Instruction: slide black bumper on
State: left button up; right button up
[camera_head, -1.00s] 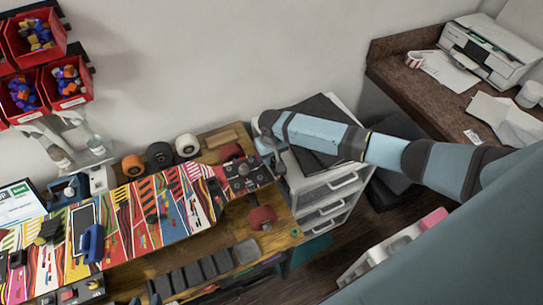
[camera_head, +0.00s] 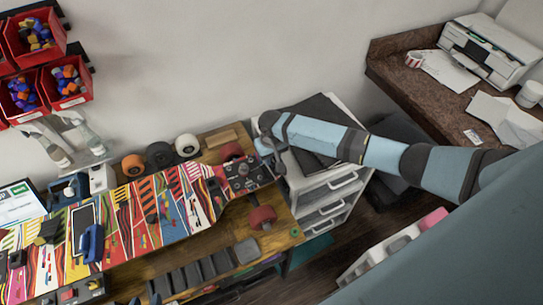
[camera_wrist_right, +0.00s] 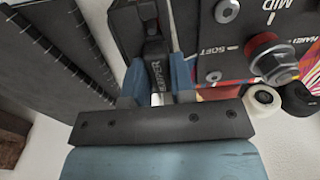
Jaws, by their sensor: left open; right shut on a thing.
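My right gripper (camera_head: 268,147) is at the right end of the colourful skateboard (camera_head: 150,215), beside the dark plate with bolts (camera_head: 243,174). A grey rounded end (camera_head: 280,158) shows below the gripper in the head view. I cannot surely pick out a black bumper. My left gripper is not in view.
Red wheels (camera_head: 262,218) sit by the board's right end. Orange (camera_head: 133,165), black and white wheels (camera_head: 187,145) stand behind it. A white drawer unit (camera_head: 325,190) is right of the bench. Red bins (camera_head: 68,85) hang at the upper left.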

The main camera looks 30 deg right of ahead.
jog(key=shift+r, duration=0.1)
jog(key=o, duration=0.9)
jog(key=shift+c, duration=1.3)
jog(key=shift+r, duration=0.1)
jog(key=shift+r, duration=3.6)
